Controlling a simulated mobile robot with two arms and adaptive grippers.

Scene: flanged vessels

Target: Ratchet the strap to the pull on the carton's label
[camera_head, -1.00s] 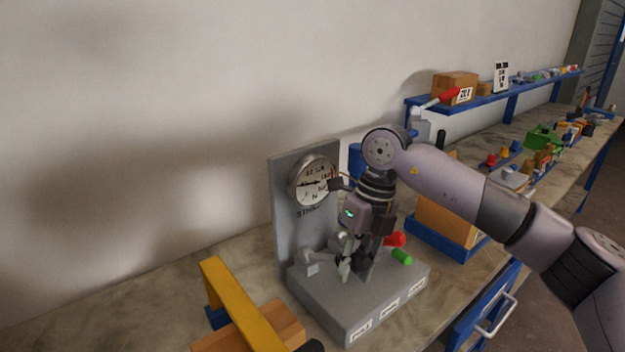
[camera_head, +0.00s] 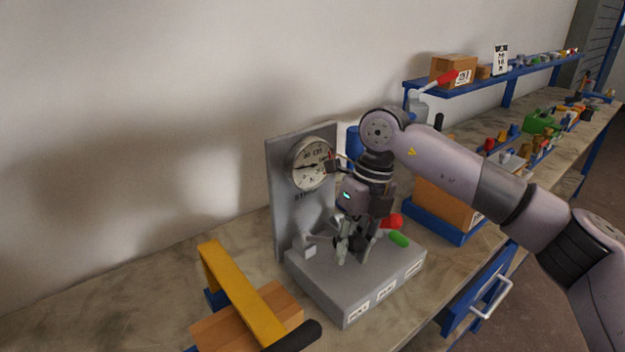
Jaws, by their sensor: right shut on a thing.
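A grey ratchet stand (camera_head: 355,283) with several labels on its front edge stands on the bench. A round dial (camera_head: 311,163) is on its upright back plate (camera_head: 285,212). My right gripper (camera_head: 350,256) points down over the base, shut on a small part that its fingers mostly hide. A red-ended handle (camera_head: 392,221) and a green-ended handle (camera_head: 399,240) show just right of the fingers. A carton (camera_head: 453,69) with a white label (camera_head: 463,77) sits on the blue shelf. The strap cannot be made out. My left gripper is not in view.
A yellow bar (camera_head: 240,295) with a dark grip spans a wooden block (camera_head: 222,326) at front left. A larger carton (camera_head: 445,205) sits in a blue tray (camera_head: 436,236) on the right. An open blue drawer (camera_head: 475,298) juts from the bench front.

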